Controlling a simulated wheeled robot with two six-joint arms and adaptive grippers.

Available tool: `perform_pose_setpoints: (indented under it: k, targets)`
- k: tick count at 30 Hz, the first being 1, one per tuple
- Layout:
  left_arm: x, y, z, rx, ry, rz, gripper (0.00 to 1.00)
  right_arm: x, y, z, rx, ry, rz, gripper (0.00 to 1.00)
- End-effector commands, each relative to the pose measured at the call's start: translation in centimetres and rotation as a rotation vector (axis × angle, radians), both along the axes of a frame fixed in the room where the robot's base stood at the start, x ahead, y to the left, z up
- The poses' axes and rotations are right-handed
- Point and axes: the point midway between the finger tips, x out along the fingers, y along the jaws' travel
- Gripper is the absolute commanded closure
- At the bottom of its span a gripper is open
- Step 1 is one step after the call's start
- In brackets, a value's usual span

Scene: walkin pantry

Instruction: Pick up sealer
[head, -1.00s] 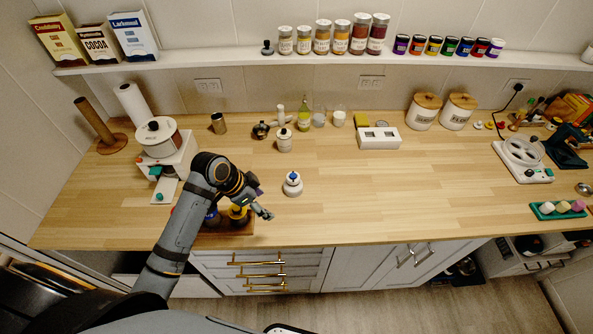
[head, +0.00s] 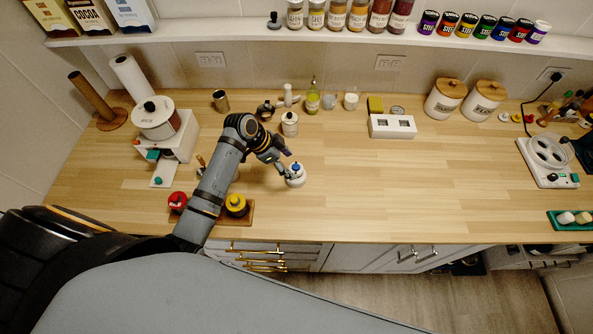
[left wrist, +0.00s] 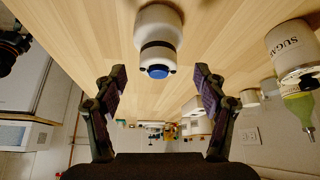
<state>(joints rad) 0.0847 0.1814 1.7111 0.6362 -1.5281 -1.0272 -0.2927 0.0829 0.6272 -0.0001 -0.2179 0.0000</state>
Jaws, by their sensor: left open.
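A small white rounded item with a dark band and a blue button on top, which I take to be the sealer (head: 297,180), stands on the wooden counter. My left gripper (head: 284,162) is just beside its top, on the left in the head view. In the left wrist view the sealer (left wrist: 157,28) lies ahead, centred between the spread fingers of my left gripper (left wrist: 158,92). Its blue button (left wrist: 158,72) points toward the gripper. The fingers are open, with nothing held. Whether a finger touches the sealer cannot be told. My right gripper is not in view.
A wooden tray (head: 217,217) with red and yellow-topped items lies under my left arm. A white lidded jar (head: 290,125) and several bottles stand behind. A white box (head: 392,127) and sugar canisters (head: 484,102) are farther right. The counter right of the sealer is clear.

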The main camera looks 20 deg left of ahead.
Motion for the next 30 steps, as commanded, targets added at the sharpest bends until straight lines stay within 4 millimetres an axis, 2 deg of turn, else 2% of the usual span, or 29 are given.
perform_pose_setpoints:
  k: [1, 4, 6, 9, 12, 16, 24, 30]
  targets:
    - [0.2, -0.7, 0.0, -0.006, 0.005, 0.0, 0.28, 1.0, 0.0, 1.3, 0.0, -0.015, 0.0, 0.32]
    - [0.9, -1.6, -1.2, -0.005, 0.004, 0.0, 0.28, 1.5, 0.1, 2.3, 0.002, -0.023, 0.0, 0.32]
    - [1.2, -1.9, -2.5, -0.003, 0.004, 0.001, 0.28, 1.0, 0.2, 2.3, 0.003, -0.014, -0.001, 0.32]
    - [1.4, -2.3, -3.3, -0.003, 0.001, 0.0, 0.28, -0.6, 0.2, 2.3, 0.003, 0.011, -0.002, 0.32]
    - [1.4, -2.3, -3.6, 0.0, 0.0, -0.001, 0.28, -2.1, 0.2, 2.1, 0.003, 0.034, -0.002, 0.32]
    - [1.4, -2.3, -3.6, 0.0, 0.001, 0.0, 0.3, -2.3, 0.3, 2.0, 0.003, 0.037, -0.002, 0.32]
    - [1.4, -2.3, -3.6, 0.0, 0.001, 0.0, 0.66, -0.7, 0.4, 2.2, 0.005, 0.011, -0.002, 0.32]
    - [1.4, -2.3, -3.6, -0.001, 0.002, 0.0, 0.94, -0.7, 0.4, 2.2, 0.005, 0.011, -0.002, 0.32]
